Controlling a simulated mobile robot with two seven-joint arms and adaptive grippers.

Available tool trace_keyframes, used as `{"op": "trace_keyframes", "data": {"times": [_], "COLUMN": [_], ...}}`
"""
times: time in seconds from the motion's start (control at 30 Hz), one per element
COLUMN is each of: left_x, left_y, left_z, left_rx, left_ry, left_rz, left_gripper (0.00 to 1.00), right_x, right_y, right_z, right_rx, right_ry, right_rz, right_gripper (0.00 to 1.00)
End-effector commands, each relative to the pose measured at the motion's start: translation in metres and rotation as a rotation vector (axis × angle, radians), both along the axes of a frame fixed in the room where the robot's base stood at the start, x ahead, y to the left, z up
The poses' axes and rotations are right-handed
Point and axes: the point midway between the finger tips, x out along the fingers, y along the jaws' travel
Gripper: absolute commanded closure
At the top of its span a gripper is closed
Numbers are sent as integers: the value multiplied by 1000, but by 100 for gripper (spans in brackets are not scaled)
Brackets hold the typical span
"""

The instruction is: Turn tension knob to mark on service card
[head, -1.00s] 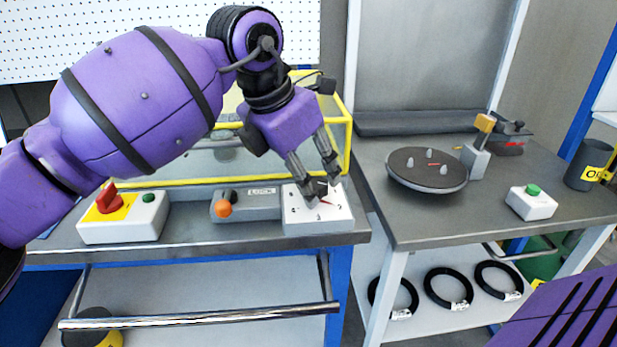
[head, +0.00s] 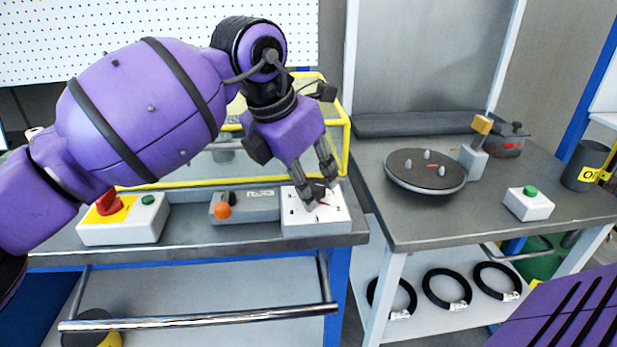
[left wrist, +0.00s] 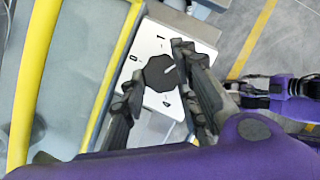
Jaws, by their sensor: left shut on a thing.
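The tension knob is a dark, many-sided knob on a white dial box (head: 341,221) at the right end of the left bench. My left gripper (head: 318,184) points down at the box and is shut on the knob, one finger on either side. In the head view the fingers largely hide the knob, and a small red mark shows beside them. I cannot make out a service card.
Left of the dial box are a grey lock box (head: 255,206) with an orange knob and a white box (head: 122,226) with a red switch. A yellow-framed guard (head: 347,135) stands close behind. The right table holds a round disc (head: 405,181) and a green-button box (head: 528,206).

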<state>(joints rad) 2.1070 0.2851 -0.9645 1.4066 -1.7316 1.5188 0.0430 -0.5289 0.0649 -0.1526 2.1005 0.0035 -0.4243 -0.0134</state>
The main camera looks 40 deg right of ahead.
Motion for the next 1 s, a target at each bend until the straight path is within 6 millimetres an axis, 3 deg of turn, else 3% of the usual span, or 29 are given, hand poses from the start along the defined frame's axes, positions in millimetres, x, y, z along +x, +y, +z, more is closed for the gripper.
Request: {"op": "trace_keyframes", "data": {"times": [0.43, 1.0], "left_x": [1, -4], "left_y": [2, 2], "left_z": [6, 5], "left_rx": [-5, -5], "left_ry": [-12, -11], "left_rz": [337, 849], "left_gripper": [98, 98], "right_x": [11, 19], "right_y": [3, 3], "right_z": [29, 51], "right_rx": [-4, -6], "right_ry": [-27, -51], "right_rz": [13, 21], "right_gripper": [60, 60]}}
